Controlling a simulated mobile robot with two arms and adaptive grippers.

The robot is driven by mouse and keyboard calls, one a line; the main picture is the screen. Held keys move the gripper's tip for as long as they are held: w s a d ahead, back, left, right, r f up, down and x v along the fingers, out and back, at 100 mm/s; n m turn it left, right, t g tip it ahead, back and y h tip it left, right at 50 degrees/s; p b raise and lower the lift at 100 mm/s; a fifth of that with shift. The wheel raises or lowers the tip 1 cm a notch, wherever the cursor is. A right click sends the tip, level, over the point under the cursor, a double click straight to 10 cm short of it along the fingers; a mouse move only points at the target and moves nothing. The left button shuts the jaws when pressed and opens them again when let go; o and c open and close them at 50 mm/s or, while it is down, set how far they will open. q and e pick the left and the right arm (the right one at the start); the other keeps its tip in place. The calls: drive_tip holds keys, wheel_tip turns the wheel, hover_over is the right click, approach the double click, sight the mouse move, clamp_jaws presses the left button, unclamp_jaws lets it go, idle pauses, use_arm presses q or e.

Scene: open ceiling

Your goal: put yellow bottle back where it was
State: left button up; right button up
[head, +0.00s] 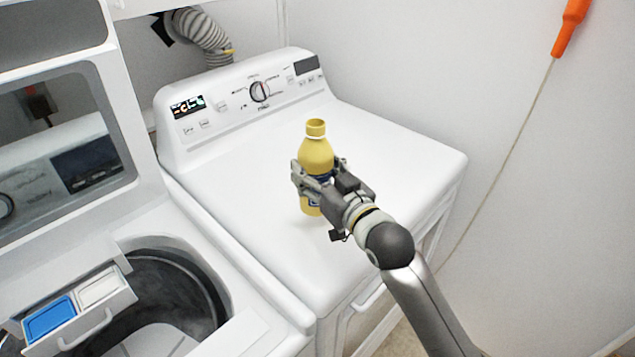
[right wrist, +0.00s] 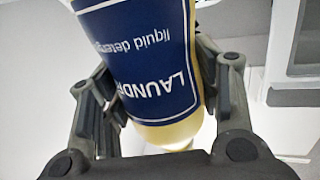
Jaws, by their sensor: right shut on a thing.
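The yellow bottle (head: 316,155) is upright over the middle of the white dryer top in the head view. Its base looks on or very close to that surface; I cannot tell which. My right gripper (head: 318,174) is shut around the bottle's middle, with a finger on each side. In the right wrist view the yellow bottle (right wrist: 168,135) fills the space between the fingers of the right gripper (right wrist: 165,100). Its blue label reads laundry liquid detergent. The gripper hides part of the bottle in the head view. My left gripper is not in view.
The white dryer (head: 400,150) has a control panel at its back and clear top around the bottle. The open washer (head: 250,335) stands to its left, with a detergent drawer (head: 100,318) pulled out. An orange handle on a cord (head: 569,28) hangs by the right wall.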

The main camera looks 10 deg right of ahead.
drive_tip(key=shift+w+d+f, duration=0.3)
drive_tip(key=shift+w+f, duration=0.4)
drive_tip(key=shift+f, duration=0.15)
wheel_tip(320, 180, down, 3)
drive_tip(key=shift+w+d+r+p, duration=0.1)
drive_tip(key=shift+p, duration=0.35)
drive_tip(key=shift+f, duration=0.25)
drive_tip(key=shift+f, duration=0.15)
drive_tip(key=o, duration=1.3)
